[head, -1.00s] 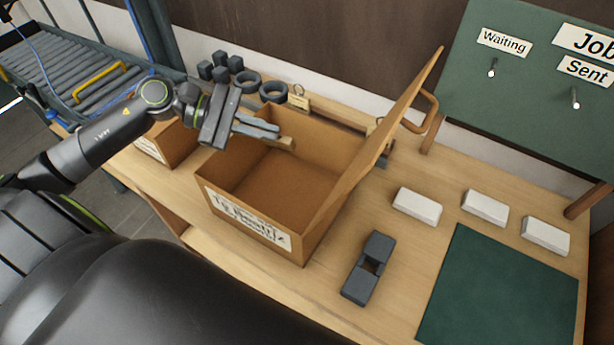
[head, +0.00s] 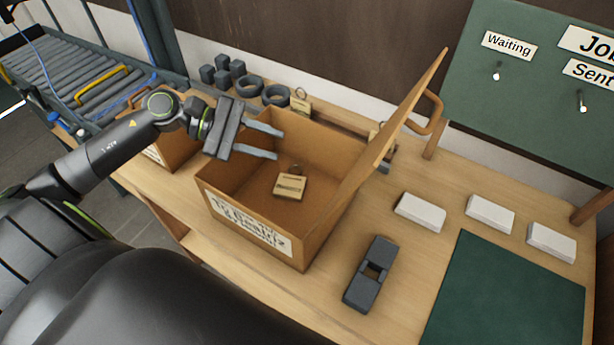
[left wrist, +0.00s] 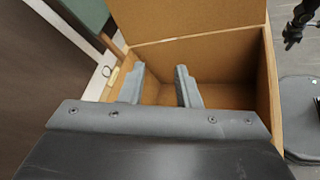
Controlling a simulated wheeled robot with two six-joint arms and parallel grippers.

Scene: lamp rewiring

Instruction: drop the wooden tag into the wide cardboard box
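The wooden tag (head: 290,186), a small tan block with a metal loop, is inside the wide cardboard box (head: 222,212), apart from my fingers. The box is open, with its flap raised on the right and a label on its front. My left gripper (head: 279,145) is open and empty over the left part of the box. In the left wrist view, its fingers (left wrist: 160,86) are spread over the box interior (left wrist: 218,94), and the tag cannot be seen there. My right gripper is not in view.
A smaller cardboard box (head: 176,150) stands to the left, behind my arm. Dark rings (head: 276,94) and grey cubes (head: 222,72) sit at the back. Another tag (head: 300,100) is near the rings. A dark grey block (head: 368,274) and white blocks (head: 420,211) lie to the right.

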